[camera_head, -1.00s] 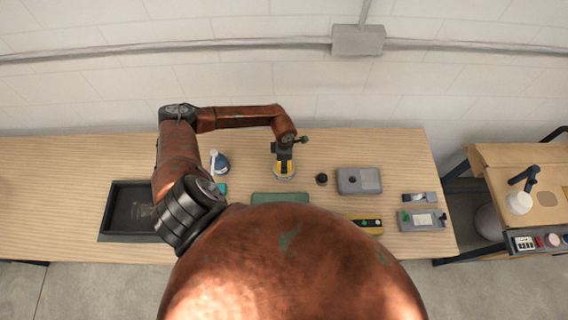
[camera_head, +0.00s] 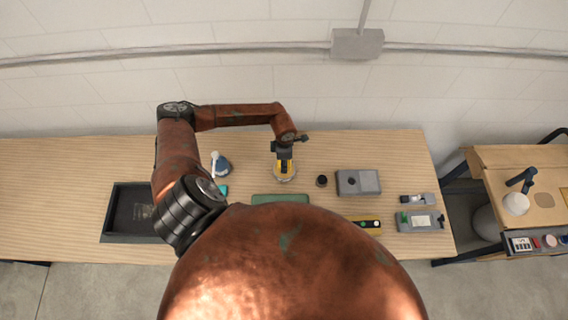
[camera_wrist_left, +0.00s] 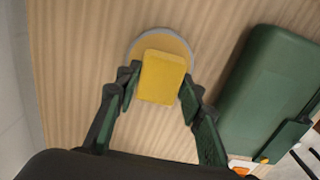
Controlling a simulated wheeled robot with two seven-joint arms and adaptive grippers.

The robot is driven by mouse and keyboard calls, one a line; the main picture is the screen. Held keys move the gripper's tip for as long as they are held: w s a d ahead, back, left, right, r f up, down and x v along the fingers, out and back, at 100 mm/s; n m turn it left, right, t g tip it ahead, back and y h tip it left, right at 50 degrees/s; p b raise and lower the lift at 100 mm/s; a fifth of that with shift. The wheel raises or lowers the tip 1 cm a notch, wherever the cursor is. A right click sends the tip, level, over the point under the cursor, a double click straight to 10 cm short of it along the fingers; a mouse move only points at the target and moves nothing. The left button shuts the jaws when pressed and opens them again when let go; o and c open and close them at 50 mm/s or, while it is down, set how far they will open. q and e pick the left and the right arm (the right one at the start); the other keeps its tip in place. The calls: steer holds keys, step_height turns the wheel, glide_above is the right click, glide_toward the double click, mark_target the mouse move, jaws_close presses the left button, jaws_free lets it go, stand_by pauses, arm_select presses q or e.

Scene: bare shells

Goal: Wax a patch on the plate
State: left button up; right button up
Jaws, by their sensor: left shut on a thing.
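My left gripper (camera_wrist_left: 158,90) is shut on a yellow block (camera_wrist_left: 162,76), with one finger on each side of it. The block is over a round, grey-rimmed disc (camera_wrist_left: 135,52) with a tan face, and I cannot tell whether they touch. In the head view the left gripper (camera_head: 284,158) points down over the yellow round spot (camera_head: 284,178) on the bench. A green, flat, rounded piece (camera_head: 280,198), which may be the plate, lies nearer to me. It also shows at the right of the wrist view (camera_wrist_left: 265,90). My body hides its near side. My right gripper is not visible.
A small black round thing (camera_head: 321,180) and a grey block (camera_head: 358,182) stand to the right. A yellow-and-black tool (camera_head: 368,225) and grey devices (camera_head: 420,221) lie further right. A dark tray (camera_head: 122,225) and a blue-white item (camera_head: 221,165) are left. The bench's back right is bare.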

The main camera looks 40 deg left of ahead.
arm_select(q)
steer(key=shift+r+p, duration=1.1)
steer(key=shift+r, duration=1.1)
steer(key=shift+f, duration=0.1)
